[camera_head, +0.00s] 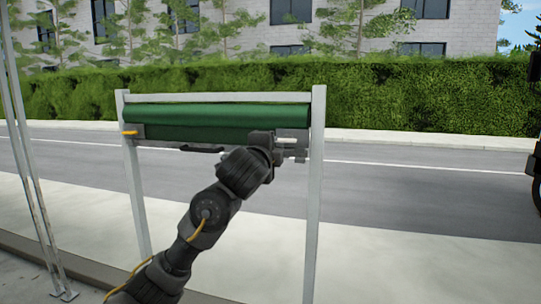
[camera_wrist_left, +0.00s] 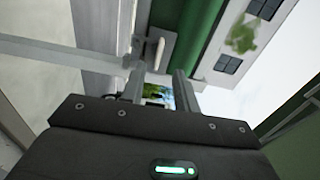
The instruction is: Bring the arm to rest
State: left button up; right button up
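My left arm comes up from the bottom of the head view. Its left gripper (camera_head: 298,153) is at the right post of a pale metal frame (camera_head: 314,200). In the left wrist view the gripper's two fingers (camera_wrist_left: 160,80) stand apart, with scenery visible between them. A pale handle (camera_wrist_left: 155,52) shows just beyond the fingers, and it also shows in the head view (camera_head: 287,140). I see no clear grip on it. A green rolled cover (camera_head: 215,116) hangs across the frame's top. My right gripper is not in view.
A dark curved handle (camera_head: 202,149) and a yellow piece (camera_head: 130,133) are on the frame's left part. A metal post (camera_head: 28,170) stands at far left. A road (camera_head: 420,185) and a hedge (camera_head: 430,95) lie beyond. A dark vehicle part shows at the right edge.

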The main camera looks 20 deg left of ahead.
pick_arm(q)
jog(key=shift+s, duration=0.35)
